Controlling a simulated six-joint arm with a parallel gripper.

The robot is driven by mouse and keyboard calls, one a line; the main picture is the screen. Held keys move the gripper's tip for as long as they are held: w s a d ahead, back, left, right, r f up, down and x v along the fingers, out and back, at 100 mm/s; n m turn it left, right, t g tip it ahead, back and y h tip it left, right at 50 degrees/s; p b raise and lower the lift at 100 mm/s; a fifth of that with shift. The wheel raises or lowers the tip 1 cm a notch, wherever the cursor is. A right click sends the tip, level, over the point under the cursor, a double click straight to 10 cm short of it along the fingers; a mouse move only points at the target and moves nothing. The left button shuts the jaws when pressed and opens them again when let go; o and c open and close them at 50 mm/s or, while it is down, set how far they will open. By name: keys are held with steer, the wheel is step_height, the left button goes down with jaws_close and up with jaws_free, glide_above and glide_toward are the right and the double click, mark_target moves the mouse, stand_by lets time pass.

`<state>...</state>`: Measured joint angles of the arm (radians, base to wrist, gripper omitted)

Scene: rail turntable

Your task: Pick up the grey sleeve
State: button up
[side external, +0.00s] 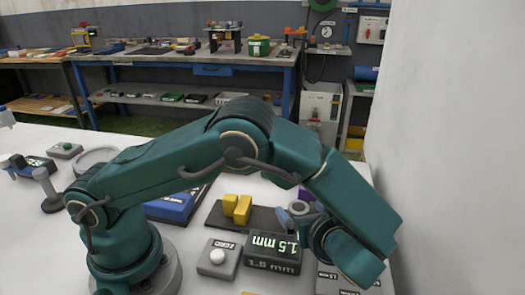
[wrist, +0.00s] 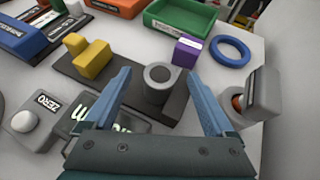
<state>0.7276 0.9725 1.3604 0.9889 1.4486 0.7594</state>
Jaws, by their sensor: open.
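The grey sleeve (wrist: 157,91) is a short hollow cylinder. It stands upright on a dark rail plate (wrist: 95,73), near the plate's right end in the wrist view. My gripper (wrist: 160,73) is open, with one blue finger to the left of the sleeve and one to the right. A gap shows on both sides, and the fingers look clear of it. In the side external view my gripper (side external: 299,217) is over the right end of the plate (side external: 262,219), and the sleeve is mostly hidden there.
Yellow blocks (wrist: 92,57) stand on the plate left of the sleeve. A purple block (wrist: 187,51), a blue ring (wrist: 231,51) and a green tray (wrist: 183,22) lie beyond. A grey device (wrist: 263,94) is close to the right finger. A 1.5 mm display (side external: 273,252) and ZERO button box (side external: 219,258) stand in front.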

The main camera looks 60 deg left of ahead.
jaws_close()
steer(key=shift+r, duration=0.1)
stand_by(0.3)
